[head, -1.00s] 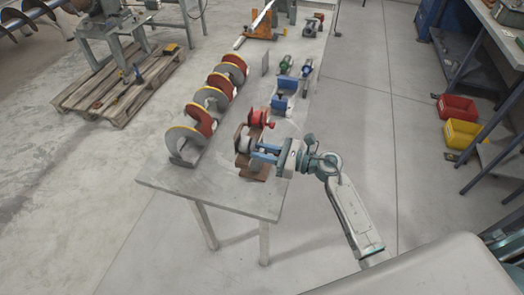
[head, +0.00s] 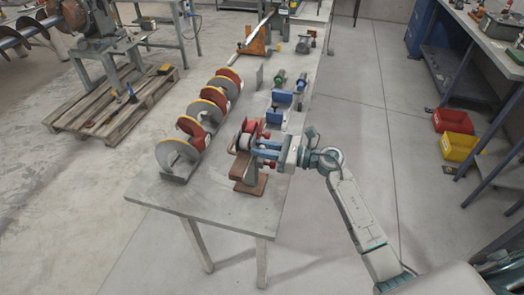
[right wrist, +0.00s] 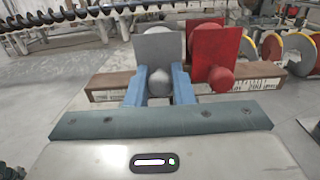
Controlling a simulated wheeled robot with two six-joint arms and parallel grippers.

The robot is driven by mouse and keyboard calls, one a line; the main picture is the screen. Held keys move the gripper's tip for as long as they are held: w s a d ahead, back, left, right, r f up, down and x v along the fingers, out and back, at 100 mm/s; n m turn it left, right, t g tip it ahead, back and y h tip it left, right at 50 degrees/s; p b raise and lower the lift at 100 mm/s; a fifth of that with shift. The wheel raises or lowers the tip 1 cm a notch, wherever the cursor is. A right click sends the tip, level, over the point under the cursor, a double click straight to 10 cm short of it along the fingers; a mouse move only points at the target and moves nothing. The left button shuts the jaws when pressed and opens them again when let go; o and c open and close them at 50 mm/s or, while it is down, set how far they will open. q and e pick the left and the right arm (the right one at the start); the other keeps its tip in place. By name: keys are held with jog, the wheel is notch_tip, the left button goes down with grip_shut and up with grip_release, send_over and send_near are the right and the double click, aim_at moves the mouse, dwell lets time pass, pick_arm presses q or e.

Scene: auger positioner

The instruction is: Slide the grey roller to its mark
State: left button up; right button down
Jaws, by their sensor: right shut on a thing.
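The grey roller (right wrist: 184,48), with a grey plate and a round grey knob, stands on the brown wooden rail (right wrist: 110,84) in the right wrist view. My right gripper (right wrist: 159,86) is shut on its knob, one blue finger on each side. In the head view my right gripper (head: 256,146) reaches in from the right, and the grey roller (head: 244,141) is partly hidden behind it. The red roller (right wrist: 208,45) stands close beside it on the right in the wrist view. A pale scale shows on the rail's side; I cannot make out the mark. My left gripper is not in view.
The rail stands on a grey table (head: 215,208), whose near end is bare. Red and grey auger discs (head: 180,155) line its left side. Blue and green clamps (head: 281,97) stand farther back. A pallet (head: 110,105) lies on the floor at left.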

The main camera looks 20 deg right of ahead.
jog(key=c, duration=1.3)
grip_release()
jog(key=shift+s+d, duration=0.15)
jog(key=shift+d, duration=0.1)
jog(key=b+v, duration=0.4)
jog(key=v, duration=0.6)
jog(key=shift+b, duration=0.3)
jog(key=shift+s+d, duration=0.1)
jog(key=shift+s, duration=0.05)
